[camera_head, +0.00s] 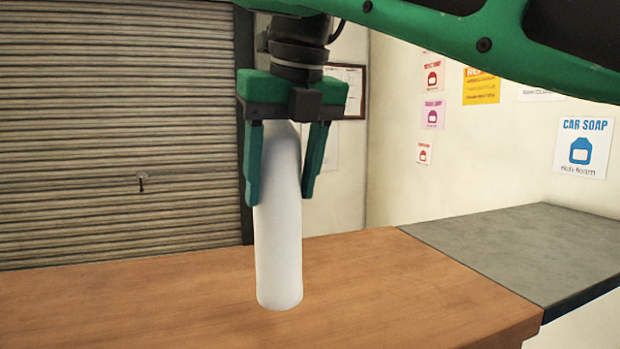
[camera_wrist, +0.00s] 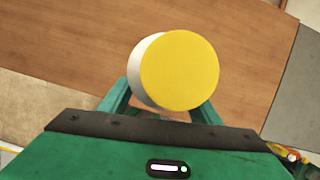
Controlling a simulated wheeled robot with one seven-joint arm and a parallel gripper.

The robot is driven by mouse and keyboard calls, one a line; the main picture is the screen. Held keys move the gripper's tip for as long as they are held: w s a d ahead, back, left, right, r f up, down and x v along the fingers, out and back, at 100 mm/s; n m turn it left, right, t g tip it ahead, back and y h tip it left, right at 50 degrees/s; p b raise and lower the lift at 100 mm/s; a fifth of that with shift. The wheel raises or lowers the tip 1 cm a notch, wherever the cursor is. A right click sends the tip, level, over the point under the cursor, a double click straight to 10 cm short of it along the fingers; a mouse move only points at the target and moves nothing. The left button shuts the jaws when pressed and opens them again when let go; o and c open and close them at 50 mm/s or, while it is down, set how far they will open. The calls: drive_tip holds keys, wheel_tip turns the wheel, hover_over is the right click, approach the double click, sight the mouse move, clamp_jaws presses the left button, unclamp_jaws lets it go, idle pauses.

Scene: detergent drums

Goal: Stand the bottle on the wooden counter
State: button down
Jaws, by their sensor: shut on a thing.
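The white bottle (camera_head: 279,250) is upright over the wooden counter (camera_head: 390,285), between the fingers of my green gripper (camera_head: 283,195). Its base appears at or very near the counter top; I cannot tell for sure whether it touches. In the wrist view the bottle's round yellow cap (camera_wrist: 180,70) faces the camera, with a bit of the white body (camera_wrist: 142,75) beside it. My gripper is shut on the bottle and points straight down. The cap is hidden in the head view behind the gripper.
A grey counter section (camera_head: 530,250) joins the wooden counter on the right. The wooden top around the bottle is clear. A shutter (camera_head: 120,140) stands behind on the left, and posters such as the car soap sign (camera_head: 582,148) hang on the right wall.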

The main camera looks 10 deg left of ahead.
sight(293, 214)
drive_tip(key=shift+w+d+f, duration=0.1)
drive_tip(key=shift+w+f, duration=0.25)
drive_tip(key=shift+w, duration=0.35)
drive_tip(key=shift+w+d+f, duration=0.1)
drive_tip(key=shift+w+f, duration=0.3)
drive_tip(key=shift+w, duration=0.25)
drive_tip(key=shift+w+d+f, duration=0.1)
drive_tip(key=shift+w+f, duration=0.25)
drive_tip(key=shift+w, duration=0.35)
drive_tip(key=shift+f, duration=1.9)
drive_tip(key=shift+s+f, duration=0.1)
drive_tip(key=shift+s, duration=0.05)
drive_tip(key=c, duration=0.6)
unclamp_jaws()
drive_tip(key=shift+a, duration=0.1)
